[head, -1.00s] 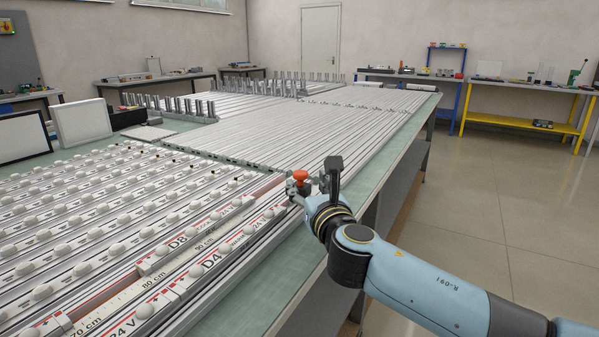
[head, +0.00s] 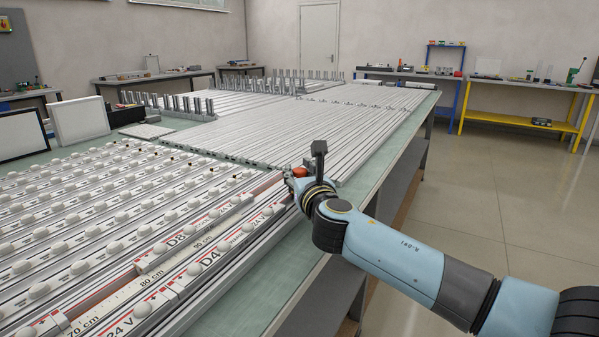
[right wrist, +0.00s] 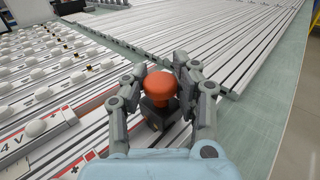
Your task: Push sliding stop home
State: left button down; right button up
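The sliding stop is a black block with an orange-red knob (head: 300,172); it sits at the far end of the scale rail (head: 150,279) near the table's right side. In the right wrist view the stop (right wrist: 160,88) stands upright between my right gripper's fingers. My right gripper (head: 293,180) is low at the stop, with a finger on each side; it also shows in the right wrist view (right wrist: 160,72). A small gap shows on the left of the knob; contact on the right cannot be told. My left gripper is out of view.
Label strips D8 (head: 180,239) and D4 (head: 212,256) flank the scale rail. Rows of white domes (head: 77,267) fill the near left. Bare grey rails (head: 290,130) lie beyond. A green table strip (head: 262,270) along the right edge is clear.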

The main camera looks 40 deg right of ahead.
grip_shut()
jog(key=shift+a, duration=0.15)
jog(key=a, duration=0.2)
jog(key=s+a+p, duration=0.1)
jog(key=a, duration=0.2)
jog(key=shift+s+a+f, duration=0.1)
jog(key=shift+s+a, duration=0.2)
jog(key=shift+a, duration=0.1)
jog(key=shift+d+f, duration=0.1)
jog(key=o, duration=0.6)
grip_release()
jog(key=shift+s, duration=0.25)
jog(key=shift+c, duration=0.2)
jog(key=shift+o, duration=1)
jog(key=shift+w, duration=0.1)
